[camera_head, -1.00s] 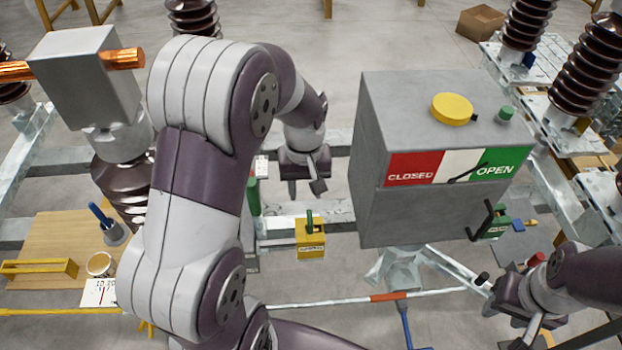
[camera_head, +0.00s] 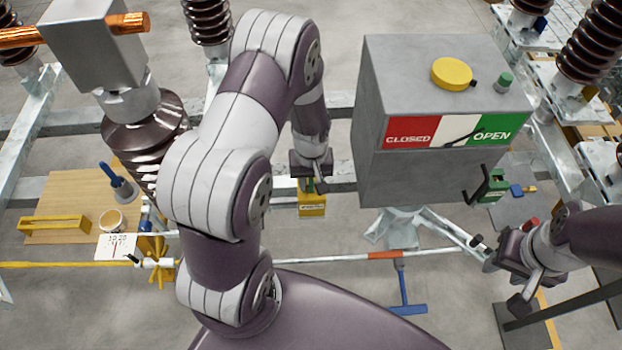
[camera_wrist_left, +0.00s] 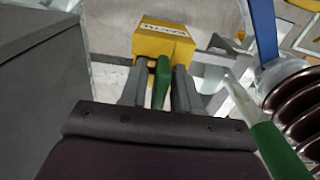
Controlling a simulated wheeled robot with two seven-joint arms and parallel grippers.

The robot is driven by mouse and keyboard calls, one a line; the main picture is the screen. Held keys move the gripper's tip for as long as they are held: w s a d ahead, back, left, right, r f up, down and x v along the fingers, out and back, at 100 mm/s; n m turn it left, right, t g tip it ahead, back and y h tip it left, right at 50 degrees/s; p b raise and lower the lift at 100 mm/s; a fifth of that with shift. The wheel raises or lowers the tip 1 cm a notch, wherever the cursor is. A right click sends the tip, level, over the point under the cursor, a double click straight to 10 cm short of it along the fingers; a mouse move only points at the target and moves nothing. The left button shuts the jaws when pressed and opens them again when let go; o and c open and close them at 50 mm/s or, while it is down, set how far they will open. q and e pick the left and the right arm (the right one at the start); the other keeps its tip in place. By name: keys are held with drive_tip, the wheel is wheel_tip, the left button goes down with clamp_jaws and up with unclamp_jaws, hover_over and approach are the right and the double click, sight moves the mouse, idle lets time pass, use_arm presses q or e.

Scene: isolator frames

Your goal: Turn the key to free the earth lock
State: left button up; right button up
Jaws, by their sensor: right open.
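The yellow lock box (camera_head: 311,206) sits low on the frame, left of the grey cabinet. It also shows in the left wrist view (camera_wrist_left: 165,38). A green key (camera_wrist_left: 161,82) stands up from it. My left gripper (camera_head: 314,184) is over the box, pointing down. In the left wrist view its fingers (camera_wrist_left: 159,90) stand on either side of the key, with narrow gaps visible beside it. In the head view the gripper hides most of the key. My right gripper (camera_head: 503,283) is open and empty at the lower right, below the cabinet.
The grey cabinet (camera_head: 410,185) with a CLOSED/OPEN plate stands right of my left gripper. A dark crank handle (camera_head: 480,186) and a green block (camera_head: 496,187) are at its right side. A brown insulator (camera_head: 145,135) stands left. A rod with a red band (camera_head: 384,255) crosses low.

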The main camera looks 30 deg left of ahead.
use_arm(q)
drive_tip(key=shift+a, duration=0.1)
clamp_jaws()
drive_tip(key=n, duration=0.3)
drive_tip(key=shift+r+p, duration=0.1)
drive_tip(key=shift+p, duration=0.2)
drive_tip(key=n, duration=0.2)
drive_tip(key=shift+n, duration=0.4)
drive_tip(key=n, duration=0.3)
drive_tip(key=shift+n+p, duration=0.4)
drive_tip(key=n, duration=0.5)
drive_tip(key=shift+p, duration=0.3)
drive_tip(key=n, duration=0.6)
drive_tip(key=shift+n, duration=0.3)
drive_tip(key=o, duration=0.6)
unclamp_jaws()
